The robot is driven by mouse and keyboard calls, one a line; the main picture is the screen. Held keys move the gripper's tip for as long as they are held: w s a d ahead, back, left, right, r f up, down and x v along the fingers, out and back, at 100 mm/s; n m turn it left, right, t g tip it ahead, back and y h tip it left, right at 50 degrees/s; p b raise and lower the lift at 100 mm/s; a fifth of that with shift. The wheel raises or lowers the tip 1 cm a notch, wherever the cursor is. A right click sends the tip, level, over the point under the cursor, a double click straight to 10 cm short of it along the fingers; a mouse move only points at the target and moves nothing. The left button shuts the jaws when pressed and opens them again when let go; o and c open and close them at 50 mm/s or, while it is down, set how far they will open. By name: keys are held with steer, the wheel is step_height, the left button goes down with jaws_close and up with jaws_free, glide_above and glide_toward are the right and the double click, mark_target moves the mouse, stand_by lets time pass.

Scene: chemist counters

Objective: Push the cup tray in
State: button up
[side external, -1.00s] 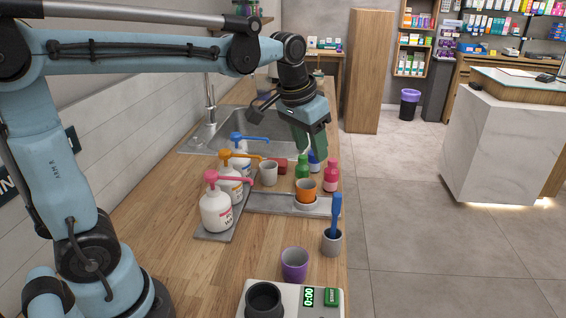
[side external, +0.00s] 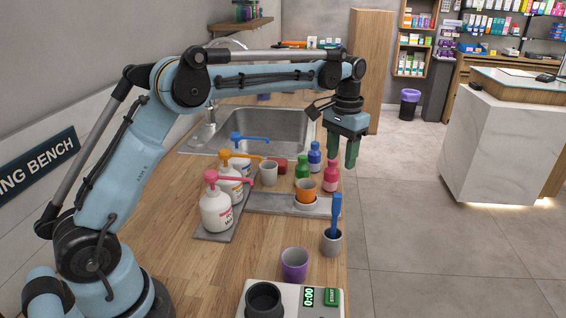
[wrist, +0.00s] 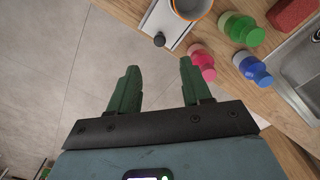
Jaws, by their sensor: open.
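The cup tray (side external: 272,202) is a flat grey slide on the counter, with an orange cup (side external: 306,187) standing on it. In the wrist view the tray (wrist: 163,20) has a dark knob (wrist: 159,40) at its end by the counter's front edge. Its far part is cut off by the top of that view. My gripper (side external: 345,160) is open and empty, its green fingers pointing down. It is beyond the counter's front edge, over the floor, apart from the tray. In the wrist view both fingers (wrist: 160,68) are spread with floor between them.
A pink bottle (side external: 331,176), a green bottle (side external: 302,166) and a blue bottle (side external: 314,157) stand behind the tray. Pump bottles (side external: 216,209) stand left. A grey pot with a blue-handled tool (side external: 332,242) and a purple cup (side external: 294,264) are nearer. The floor is open to the right.

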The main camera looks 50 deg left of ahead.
step_height(320, 180, down, 10)
steer(key=shift+f, duration=0.2)
stand_by(0.3)
jaws_close()
